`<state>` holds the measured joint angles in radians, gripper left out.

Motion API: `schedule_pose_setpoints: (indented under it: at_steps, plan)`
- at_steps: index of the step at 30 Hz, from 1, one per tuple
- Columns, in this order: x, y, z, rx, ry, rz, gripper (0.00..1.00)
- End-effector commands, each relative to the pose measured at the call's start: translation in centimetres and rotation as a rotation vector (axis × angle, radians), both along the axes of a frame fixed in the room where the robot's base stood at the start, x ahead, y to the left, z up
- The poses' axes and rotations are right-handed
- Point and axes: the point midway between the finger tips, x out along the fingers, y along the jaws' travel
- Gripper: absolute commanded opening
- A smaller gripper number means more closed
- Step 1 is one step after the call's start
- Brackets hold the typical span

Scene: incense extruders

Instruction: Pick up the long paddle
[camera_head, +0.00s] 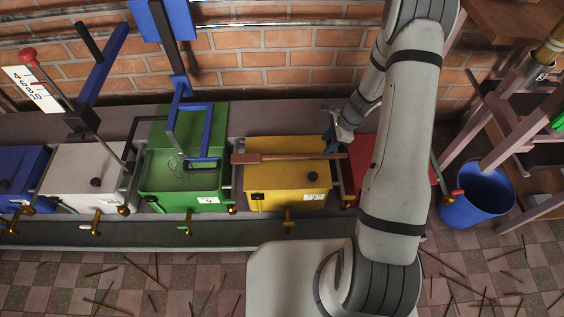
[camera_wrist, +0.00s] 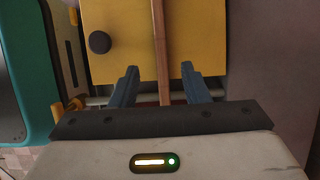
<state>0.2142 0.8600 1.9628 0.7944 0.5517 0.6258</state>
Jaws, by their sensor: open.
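The long paddle (camera_head: 290,157) is a thin reddish-brown wooden bar lying across the top of the yellow box (camera_head: 287,190). Its wider end is at the left and its narrow handle points right, toward my gripper. In the wrist view the handle of the paddle (camera_wrist: 161,50) runs upright between my two blue fingers. My gripper (camera_wrist: 158,82) is open, with one finger on each side of the handle and a gap on both sides. In the head view my gripper (camera_head: 333,143) is at the right end of the yellow box, partly hidden by my wrist.
A green box (camera_head: 185,185) with a blue lever frame stands left of the yellow box. A red box (camera_head: 362,150) is on the right, partly behind my arm. A blue bucket (camera_head: 474,200) stands on the floor at the right. Thin sticks litter the tiles.

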Motion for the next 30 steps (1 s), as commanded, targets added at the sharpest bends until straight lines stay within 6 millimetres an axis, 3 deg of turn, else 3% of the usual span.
schedule_pose_setpoints:
  at_steps: [16,24,30]
  plan:
    - [0.1,2.3,-6.5,0.000,0.001,0.003,0.42]
    - [0.2,2.4,-6.6,0.000,-0.001,0.001,0.42]
    - [0.1,2.4,-6.6,0.000,0.000,0.001,0.26]
